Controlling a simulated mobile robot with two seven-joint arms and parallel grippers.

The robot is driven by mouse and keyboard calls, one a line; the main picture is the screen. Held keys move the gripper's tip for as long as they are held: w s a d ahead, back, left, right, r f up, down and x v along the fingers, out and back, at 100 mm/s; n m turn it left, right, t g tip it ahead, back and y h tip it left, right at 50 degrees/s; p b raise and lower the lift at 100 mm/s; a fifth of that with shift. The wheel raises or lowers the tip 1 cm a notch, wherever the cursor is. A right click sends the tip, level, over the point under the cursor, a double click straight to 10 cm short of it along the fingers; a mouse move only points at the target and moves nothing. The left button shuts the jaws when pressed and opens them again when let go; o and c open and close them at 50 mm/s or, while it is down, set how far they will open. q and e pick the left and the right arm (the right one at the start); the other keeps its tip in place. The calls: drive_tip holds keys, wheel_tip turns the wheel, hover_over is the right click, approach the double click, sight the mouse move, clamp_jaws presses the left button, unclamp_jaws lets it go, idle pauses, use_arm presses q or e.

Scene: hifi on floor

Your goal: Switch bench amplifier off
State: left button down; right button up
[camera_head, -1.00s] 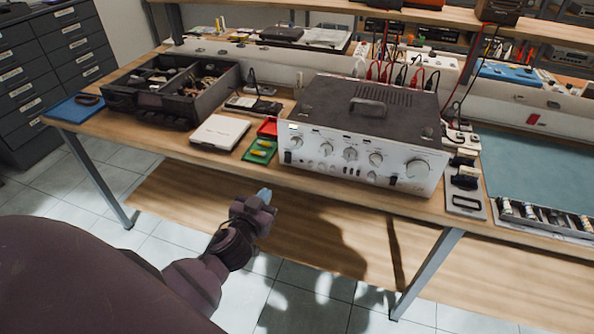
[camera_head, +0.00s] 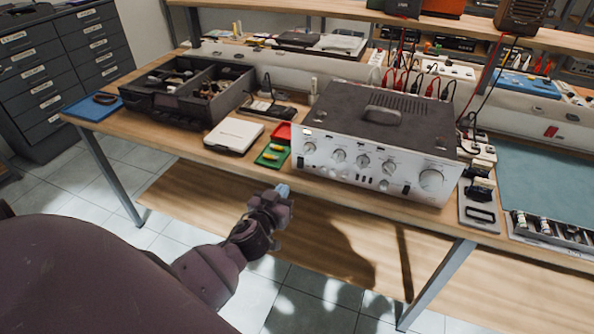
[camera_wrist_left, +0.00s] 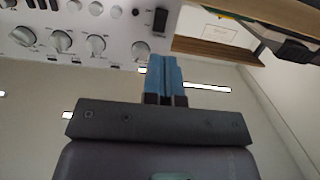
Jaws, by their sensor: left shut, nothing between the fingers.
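The bench amplifier (camera_head: 345,173) is a wide box with a silver front panel, several round knobs and a dark top with a handle. It stands at the front of the wooden bench. In the left wrist view its panel (camera_wrist_left: 122,42) fills the upper left, with a black rocker switch (camera_wrist_left: 160,20) near the panel's edge. My left gripper (camera_head: 283,189) is in front of the bench edge, below the amplifier's left end. Its blue fingers (camera_wrist_left: 161,62) are shut and empty, and in the wrist view their tips appear just below the switch. Contact is not visible. My right gripper is out of view.
The bench's front edge lies close to my left gripper.

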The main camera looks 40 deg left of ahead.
sight(300, 166)
use_arm(q)
drive_tip(key=x, duration=1)
drive_tip(key=shift+w+a, duration=0.1)
drive_tip(key=shift+w, duration=0.1)
